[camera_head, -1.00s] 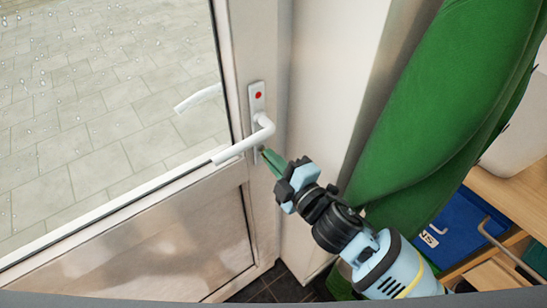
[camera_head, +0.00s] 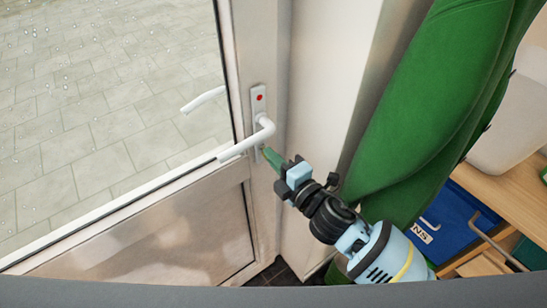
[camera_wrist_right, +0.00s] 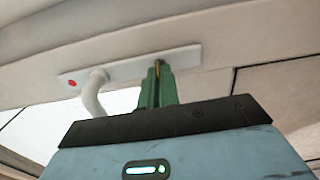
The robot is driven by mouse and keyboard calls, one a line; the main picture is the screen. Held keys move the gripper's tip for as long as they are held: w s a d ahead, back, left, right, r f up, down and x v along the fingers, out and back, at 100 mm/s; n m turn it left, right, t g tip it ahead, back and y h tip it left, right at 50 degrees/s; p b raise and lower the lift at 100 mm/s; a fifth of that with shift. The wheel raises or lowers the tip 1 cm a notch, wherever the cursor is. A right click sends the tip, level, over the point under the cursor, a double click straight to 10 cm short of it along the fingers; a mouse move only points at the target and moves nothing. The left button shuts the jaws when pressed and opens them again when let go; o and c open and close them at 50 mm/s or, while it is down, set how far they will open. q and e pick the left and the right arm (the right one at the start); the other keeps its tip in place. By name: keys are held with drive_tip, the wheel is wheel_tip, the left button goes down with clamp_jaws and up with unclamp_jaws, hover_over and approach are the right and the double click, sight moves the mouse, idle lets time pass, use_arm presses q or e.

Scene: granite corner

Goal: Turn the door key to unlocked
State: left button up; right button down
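The white door (camera_head: 238,60) carries a pale lock plate (camera_head: 258,92) with a red dot near its top and a white lever handle (camera_head: 245,142). My right gripper (camera_head: 269,153) has its green fingertips at the lower end of the plate, just below the handle. In the right wrist view the two green fingers (camera_wrist_right: 158,75) are close together, with a thin dark and brassy piece, the key (camera_wrist_right: 159,64), between their tips at the plate. The rest of the key is hidden by the fingers. My left gripper is not in view.
A green curtain-like cloth (camera_head: 430,100) hangs right of the door, close to my right arm. A blue box (camera_head: 445,228) and a wooden shelf (camera_head: 515,185) stand at the right. Paving shows through the glass.

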drive_tip(key=c, duration=1.6)
unclamp_jaws()
drive_tip(key=shift+c, duration=0.2)
drive_tip(key=shift+r, duration=0.1)
drive_tip(key=shift+r, duration=0.35)
drive_tip(key=s+r, duration=0.4)
drive_tip(key=s, duration=1.2)
drive_tip(key=shift+r, duration=0.1)
